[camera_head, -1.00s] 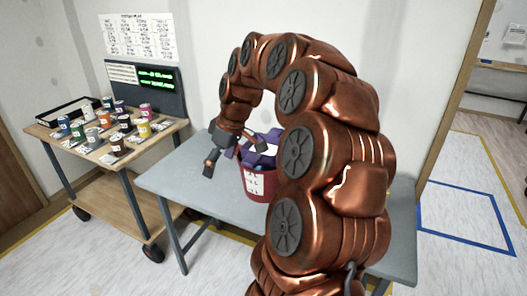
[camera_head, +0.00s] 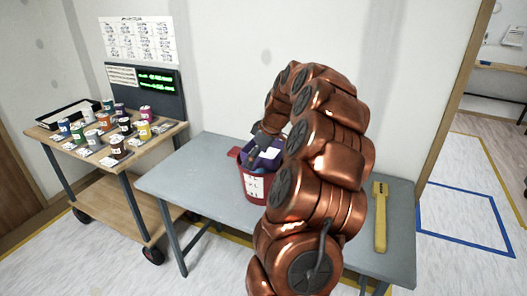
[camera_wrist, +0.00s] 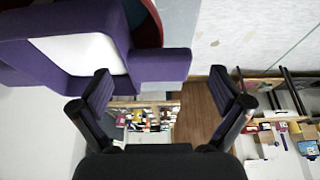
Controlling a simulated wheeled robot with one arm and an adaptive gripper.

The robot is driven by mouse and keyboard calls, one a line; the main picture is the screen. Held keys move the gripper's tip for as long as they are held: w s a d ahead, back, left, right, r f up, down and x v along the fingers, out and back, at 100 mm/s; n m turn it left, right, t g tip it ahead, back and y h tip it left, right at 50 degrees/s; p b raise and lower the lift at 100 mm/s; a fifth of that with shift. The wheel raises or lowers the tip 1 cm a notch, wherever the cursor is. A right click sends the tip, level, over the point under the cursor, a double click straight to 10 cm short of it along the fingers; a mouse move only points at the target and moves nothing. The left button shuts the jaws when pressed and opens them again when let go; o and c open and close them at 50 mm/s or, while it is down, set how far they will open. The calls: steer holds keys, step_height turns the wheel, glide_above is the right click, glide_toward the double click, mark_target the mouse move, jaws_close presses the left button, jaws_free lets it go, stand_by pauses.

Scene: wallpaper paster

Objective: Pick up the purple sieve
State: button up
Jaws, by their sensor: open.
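The purple sieve (camera_head: 270,152) sits in the red bucket (camera_head: 253,188) on the grey table, its upper part showing above the rim. My gripper (camera_head: 265,136) is right at the sieve in the head view, with its fingers partly hidden by my arm. In the wrist view the sieve (camera_wrist: 40,62) fills the upper left as a purple body with a white face. Nothing is gripped.
The grey table (camera_head: 190,180) is bare left of the bucket. A yellow tool (camera_head: 380,215) lies on its right side. A wooden cart (camera_head: 118,195) with several small coloured cans and a dark tray (camera_head: 62,113) stands to the left. A wall is behind.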

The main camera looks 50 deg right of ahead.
steer(key=shift+p+x, duration=0.5)
steer(key=shift+x, duration=1.35)
steer(key=shift+w, duration=0.1)
steer(key=c, duration=1.3)
